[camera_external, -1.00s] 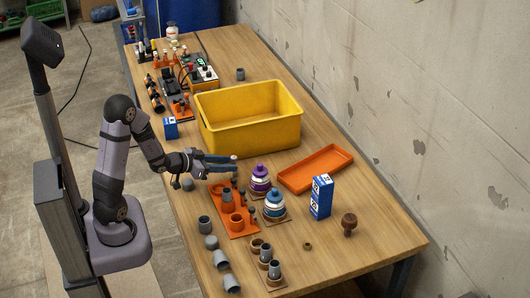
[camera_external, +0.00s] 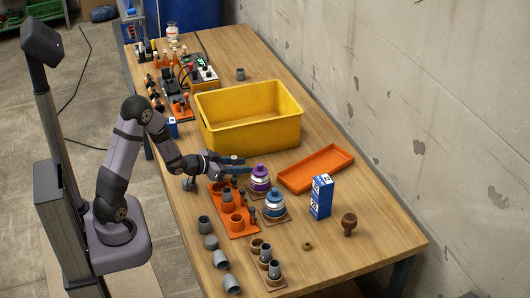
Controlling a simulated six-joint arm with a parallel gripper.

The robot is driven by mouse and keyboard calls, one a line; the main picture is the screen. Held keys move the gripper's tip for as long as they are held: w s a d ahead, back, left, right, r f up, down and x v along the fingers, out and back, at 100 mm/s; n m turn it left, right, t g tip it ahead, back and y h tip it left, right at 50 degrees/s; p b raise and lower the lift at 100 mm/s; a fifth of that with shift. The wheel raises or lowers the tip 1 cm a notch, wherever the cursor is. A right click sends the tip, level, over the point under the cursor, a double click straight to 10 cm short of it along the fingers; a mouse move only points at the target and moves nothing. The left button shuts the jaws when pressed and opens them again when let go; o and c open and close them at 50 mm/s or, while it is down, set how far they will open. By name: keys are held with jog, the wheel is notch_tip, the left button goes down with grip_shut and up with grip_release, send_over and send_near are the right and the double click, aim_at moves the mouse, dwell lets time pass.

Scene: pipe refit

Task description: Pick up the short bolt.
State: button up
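Several small dark grey bolt-like pieces (camera_external: 251,211) stand along the right edge of the orange fixture plate (camera_external: 237,235). They are too small here to tell which one is the short bolt. My gripper (camera_external: 248,165) reaches over the table from the left, at the far end of the plate. Its two fingers show apart, with nothing visible held between them. It appears above the pieces at that end and partly hides that area. I cannot tell whether it touches any of them.
A yellow bin (camera_external: 250,140) is behind, an orange tray (camera_external: 316,168) and a blue-white box (camera_external: 321,197) are to the right.

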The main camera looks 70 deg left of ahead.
jog(key=shift+w+a+f, duration=0.1)
jog(key=shift+w+f, duration=0.15)
jog(key=shift+w, duration=0.4)
jog(key=shift+c, duration=0.2)
grip_shut()
jog(key=shift+r, duration=0.1)
notch_tip(320, 180, up, 10)
jog(key=p, duration=0.1)
jog(key=shift+p, duration=0.35)
